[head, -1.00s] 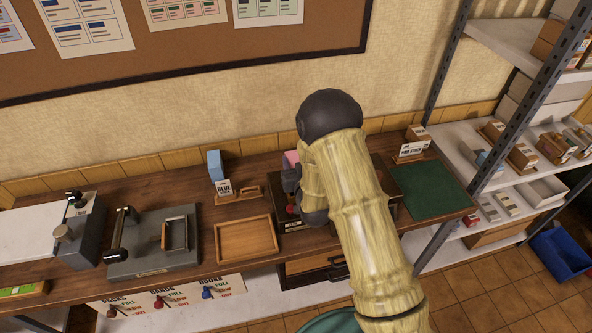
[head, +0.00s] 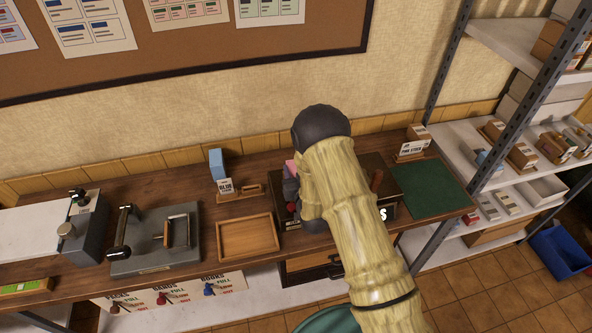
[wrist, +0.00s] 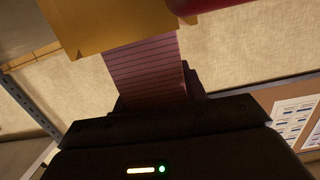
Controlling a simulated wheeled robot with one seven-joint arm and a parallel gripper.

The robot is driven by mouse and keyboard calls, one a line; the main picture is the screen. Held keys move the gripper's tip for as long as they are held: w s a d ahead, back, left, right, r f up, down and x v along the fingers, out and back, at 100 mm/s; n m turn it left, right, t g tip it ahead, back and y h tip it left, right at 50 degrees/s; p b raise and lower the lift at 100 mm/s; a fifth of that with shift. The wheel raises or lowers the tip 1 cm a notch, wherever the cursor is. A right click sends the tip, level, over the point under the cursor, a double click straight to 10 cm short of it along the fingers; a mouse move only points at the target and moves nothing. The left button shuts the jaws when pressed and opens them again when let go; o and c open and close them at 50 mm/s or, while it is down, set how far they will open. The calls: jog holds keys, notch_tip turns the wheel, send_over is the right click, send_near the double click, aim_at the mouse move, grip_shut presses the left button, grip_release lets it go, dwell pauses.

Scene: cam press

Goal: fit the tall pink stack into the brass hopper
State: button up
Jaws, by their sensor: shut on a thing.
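The tall pink stack (wrist: 146,72) shows in the wrist view as a striped block of thin layers between my dark jaws. My gripper (wrist: 155,103) is shut on it. A brass-coloured plate (wrist: 105,22), seemingly the brass hopper, crosses the far end of the stack. I cannot tell whether the stack is inside it or behind it. In the head view a small part of the pink stack (head: 290,167) shows beside my gripper (head: 291,192), over the bench. My arm hides most of the machine there.
A wooden tray (head: 247,255) and a blue stack (head: 216,162) stand left of my arm. A green mat (head: 440,193) is clear at right. A red part (wrist: 208,4) is close overhead in the wrist view.

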jog(key=o, duration=1.2)
jog(key=shift+c, duration=0.2)
jog(key=shift+s, duration=0.1)
jog(key=b+v, duration=0.4)
jog(key=v, duration=0.6)
jog(key=shift+s+d, duration=0.2)
jog(key=shift+s, duration=0.15)
jog(key=shift+s+d+r, duration=0.1)
jog(key=shift+s+r, duration=0.05)
jog(key=shift+s, duration=0.35)
